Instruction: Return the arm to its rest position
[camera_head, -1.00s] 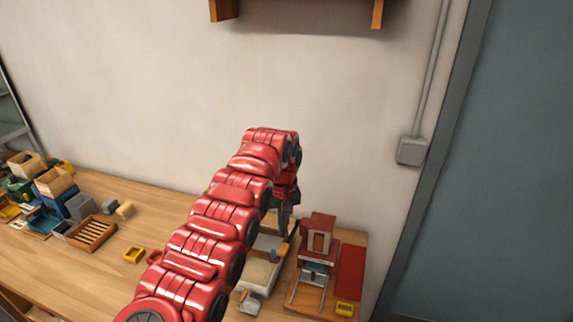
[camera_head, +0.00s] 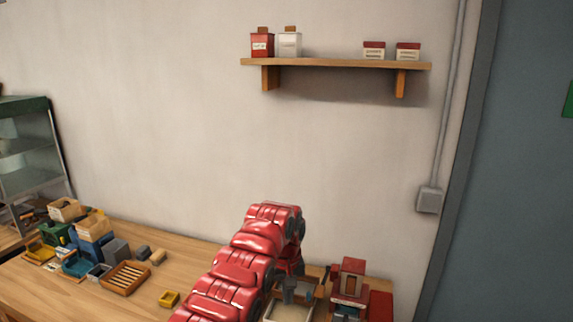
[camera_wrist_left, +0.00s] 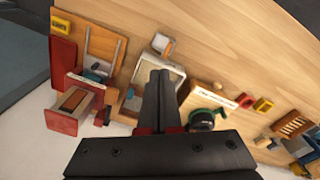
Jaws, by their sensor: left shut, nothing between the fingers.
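My left arm is red and segmented and rises from the bottom of the head view. My left gripper (camera_head: 290,290) hangs from its end, above the table's right part, partly hidden by the arm. In the left wrist view the left gripper (camera_wrist_left: 160,82) is dark, with its fingers together and nothing between them. It is over a pale tray (camera_wrist_left: 162,70) on the wooden table (camera_wrist_left: 215,35). My right gripper is in neither view.
A red device (camera_head: 350,278) stands right of the gripper. A slatted wooden tray (camera_head: 125,278), a yellow block (camera_head: 169,299) and several bins lie left. A wall shelf (camera_head: 335,64) holds tins and boxes. The wall above the arm is clear.

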